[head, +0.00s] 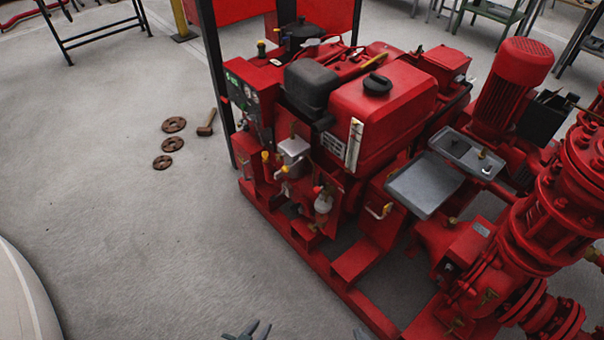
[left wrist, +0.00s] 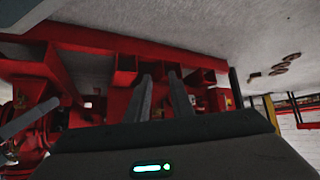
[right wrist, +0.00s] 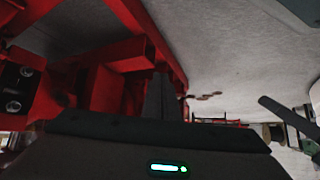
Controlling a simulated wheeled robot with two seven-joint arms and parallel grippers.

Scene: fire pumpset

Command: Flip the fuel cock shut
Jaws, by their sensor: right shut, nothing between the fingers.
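The red pumpset (head: 345,285) stands right of centre in the head view. On its near side are small yellow-handled fittings (head: 284,170), a clear bowl (head: 323,204) and another yellow lever (head: 385,209) below the red tank. I cannot tell which is the fuel cock, or its position. My left gripper (head: 247,331) is at the bottom edge, apart from the pumpset, its fingers spread and empty; they also show apart in the left wrist view (left wrist: 162,95). My right gripper shows only a tip at the head view's bottom edge; its fingers are together in the right wrist view (right wrist: 160,97).
The red base frame (head: 350,298) runs along the near side of the pumpset. Grey trays (head: 425,185) stick out at its right, near red flanged pipes (head: 550,220). Rusty discs (head: 174,124) and a mallet (head: 207,122) lie on the floor at left. The floor in front is clear.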

